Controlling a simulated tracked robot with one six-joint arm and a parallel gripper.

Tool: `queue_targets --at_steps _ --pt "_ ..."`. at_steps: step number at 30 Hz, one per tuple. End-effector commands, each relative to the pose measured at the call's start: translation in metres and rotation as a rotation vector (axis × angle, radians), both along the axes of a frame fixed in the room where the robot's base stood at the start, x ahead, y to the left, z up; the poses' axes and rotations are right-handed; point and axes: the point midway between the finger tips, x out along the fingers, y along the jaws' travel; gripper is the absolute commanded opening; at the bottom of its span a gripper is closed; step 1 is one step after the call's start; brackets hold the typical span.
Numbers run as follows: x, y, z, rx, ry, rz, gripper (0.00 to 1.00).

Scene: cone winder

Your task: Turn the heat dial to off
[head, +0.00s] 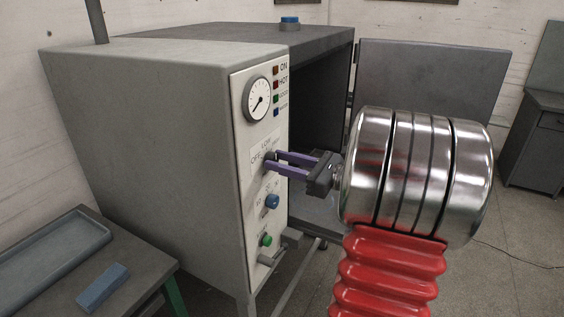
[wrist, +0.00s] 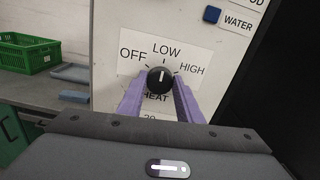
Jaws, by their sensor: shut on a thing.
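The heat dial (wrist: 159,80) is a round black knob with a white pointer line on a white label plate. In the wrist view the plate reads OFF at left, LOW at top and HIGH at right, with HEAT below. The pointer line stands about upright, towards LOW. My gripper (wrist: 159,88) has purple fingers, one on each side of the dial, shut on it. In the head view my gripper (head: 272,160) reaches the panel from the right, and the fingers partly hide the dial.
The panel (head: 250,222) also carries a gauge (head: 258,99), indicator lights, a blue knob (head: 272,201) and a green button (head: 266,240). The open door (head: 435,75) stands behind my arm. A bench with a tray (head: 50,250) and a blue block (head: 102,288) is at left.

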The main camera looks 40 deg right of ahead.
Motion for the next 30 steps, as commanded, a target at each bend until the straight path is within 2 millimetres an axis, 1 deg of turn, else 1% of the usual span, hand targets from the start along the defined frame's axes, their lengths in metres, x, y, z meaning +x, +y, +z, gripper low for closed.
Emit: queue_targets --at_steps 5,11,17,30 --pt "0.0001 -0.0002 0.0003 -0.04 -0.015 -0.001 0.1" --pt "-0.0001 0.0002 0.0004 -0.136 -0.049 -0.001 0.1" --pt "-0.0002 0.0008 0.0002 -0.283 -0.101 -0.001 0.1" --pt "-0.0006 0.0024 -0.0006 -0.671 -0.241 0.0 0.1"
